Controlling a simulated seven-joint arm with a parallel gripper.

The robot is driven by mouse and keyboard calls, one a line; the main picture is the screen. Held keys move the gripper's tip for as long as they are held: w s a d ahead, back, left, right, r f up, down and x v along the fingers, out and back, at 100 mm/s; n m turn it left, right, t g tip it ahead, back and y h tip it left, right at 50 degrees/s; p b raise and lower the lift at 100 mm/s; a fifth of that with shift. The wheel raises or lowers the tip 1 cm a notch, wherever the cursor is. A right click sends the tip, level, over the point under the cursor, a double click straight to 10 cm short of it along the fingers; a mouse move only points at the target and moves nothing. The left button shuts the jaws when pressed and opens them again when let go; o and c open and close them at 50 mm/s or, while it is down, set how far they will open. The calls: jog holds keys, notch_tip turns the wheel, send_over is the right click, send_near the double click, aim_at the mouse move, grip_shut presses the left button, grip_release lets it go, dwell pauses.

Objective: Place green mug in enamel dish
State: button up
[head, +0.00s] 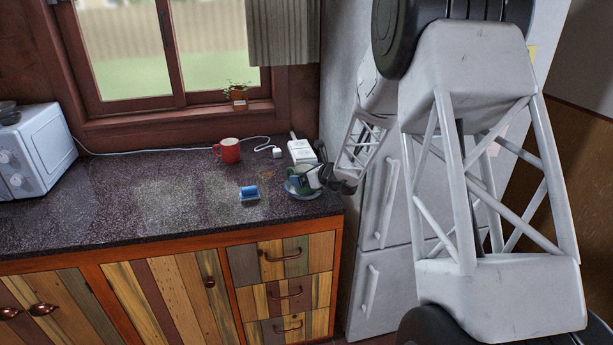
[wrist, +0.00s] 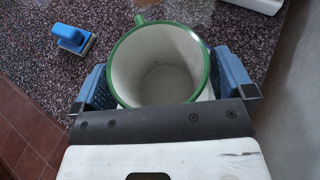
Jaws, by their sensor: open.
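The green mug (head: 294,172) stands at the right end of the counter in the head view, over the pale blue-grey enamel dish (head: 302,195). It looks to be inside the dish, though my gripper partly covers both. In the wrist view the mug (wrist: 158,66) is upright and empty, with a green rim, a pale inside and its handle pointing away. My gripper (head: 309,177) is open around the mug. In the wrist view its blue finger pads (wrist: 163,82) stand on either side of it. I cannot make out the dish there.
A blue sponge or brush (head: 249,192) lies left of the dish. A microwave (head: 38,150) stands far left; the fridge (head: 375,215) is close right.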

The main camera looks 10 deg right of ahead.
jog(key=shift+r, duration=0.15)
jog(key=shift+s+d+r, duration=0.3)
jog(key=shift+s+d, duration=0.1)
jog(key=shift+s, duration=0.15)
jog(key=v, duration=1)
jog(key=shift+s, duration=0.25)
jog(key=shift+d+r, duration=0.1)
jog(key=s+a+r+n+g, duration=0.25)
jog(key=s+a+n, duration=0.2)
jog(key=s, duration=0.25)
jog(key=s+a+r+n+g, duration=0.2)
jog(key=s+a+r+n, duration=0.2)
jog(key=s+n, duration=0.25)
jog(key=s+a+r+n+g, duration=0.2)
jog(key=s+a+r+n, duration=0.2)
jog(key=s, duration=0.4)
jog(key=s+d+r+n+g+h, duration=0.1)
jog(key=s+n+h, duration=0.6)
jog(key=s+n, duration=0.7)
jog(key=s+d+g, duration=0.1)
jog(key=s, duration=1)
jog(key=shift+s+d+r, duration=0.2)
jog(key=shift+s+d, duration=0.2)
